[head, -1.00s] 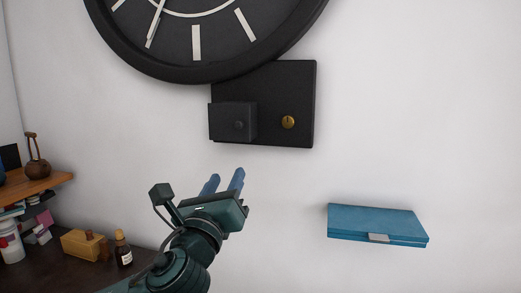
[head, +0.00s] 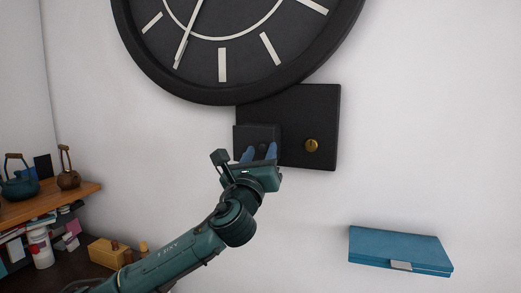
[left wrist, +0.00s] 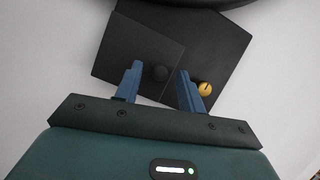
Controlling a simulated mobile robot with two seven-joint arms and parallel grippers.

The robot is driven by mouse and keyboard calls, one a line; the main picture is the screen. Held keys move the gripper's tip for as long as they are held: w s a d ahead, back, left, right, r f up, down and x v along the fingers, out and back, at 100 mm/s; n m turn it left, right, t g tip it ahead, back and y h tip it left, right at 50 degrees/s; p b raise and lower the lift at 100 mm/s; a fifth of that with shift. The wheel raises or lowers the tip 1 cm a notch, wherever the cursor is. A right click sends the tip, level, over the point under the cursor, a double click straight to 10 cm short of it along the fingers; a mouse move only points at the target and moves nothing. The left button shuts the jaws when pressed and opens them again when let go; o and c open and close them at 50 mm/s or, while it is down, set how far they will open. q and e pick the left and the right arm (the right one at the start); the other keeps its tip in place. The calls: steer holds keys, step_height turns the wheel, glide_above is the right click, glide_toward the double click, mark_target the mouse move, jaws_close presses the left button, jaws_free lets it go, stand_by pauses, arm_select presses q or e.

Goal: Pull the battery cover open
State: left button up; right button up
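The battery cover (head: 243,138) is a small dark panel with a round black knob, on the lower left of a black box (head: 310,104) below the clock. The left wrist view shows the cover (left wrist: 130,50) and its knob (left wrist: 160,73) clearly. My left gripper (head: 261,152) is open in front of the cover. In the left wrist view its blue fingers (left wrist: 159,77) stand apart on either side of the knob, with visible gaps. Whether the fingertips reach the knob's depth I cannot tell. My right gripper is not in view.
A brass knob (head: 311,146) sits on the box just right of the cover, near my right finger in the wrist view. A large black clock (head: 222,88) hangs above. A blue wall case (head: 400,246) is at lower right. A wooden shelf (head: 60,199) is at left.

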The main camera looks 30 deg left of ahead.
arm_select(q)
steer(key=shift+w, duration=0.15)
steer(key=shift+c, duration=0.2)
jaws_close()
stand_by(0.4)
